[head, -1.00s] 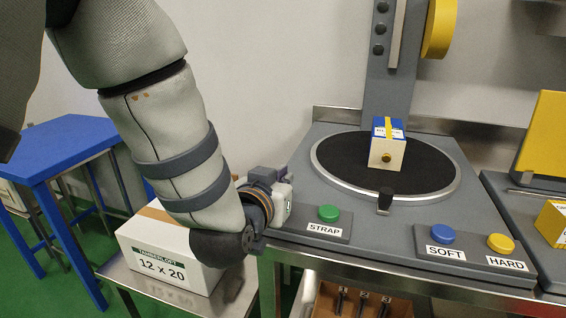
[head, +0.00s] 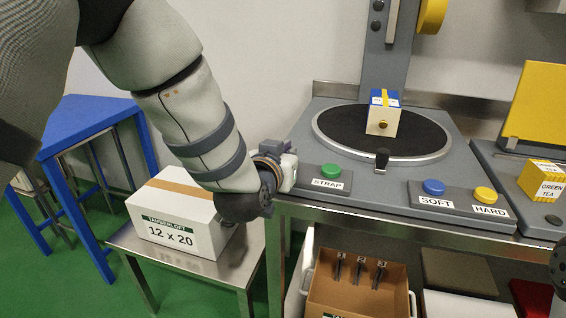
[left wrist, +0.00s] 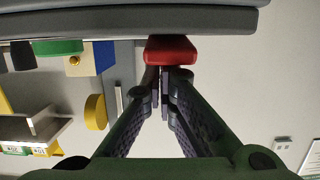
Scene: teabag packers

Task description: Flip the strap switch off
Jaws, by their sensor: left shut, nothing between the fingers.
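The strap panel has a green button (head: 331,171) and a STRAP label (head: 327,184) at the left front corner of the grey machine (head: 300,200). A red switch piece (left wrist: 171,49) shows in the left wrist view, on the edge of a grey surface. It is hidden in the head view. My left gripper (left wrist: 163,76) is shut and empty, with its fingertips right at the red piece. I cannot tell whether they touch. In the head view my left wrist hides the fingers. The green button also shows in the left wrist view (left wrist: 58,47).
A blue-and-white tea box (head: 383,121) stands on the black turntable (head: 340,128). A blue button (head: 434,187) and a yellow button (head: 485,194) are to the right. A white carton (head: 185,222) sits on a low metal table beside my left arm. An open cardboard box (head: 335,300) is below the machine.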

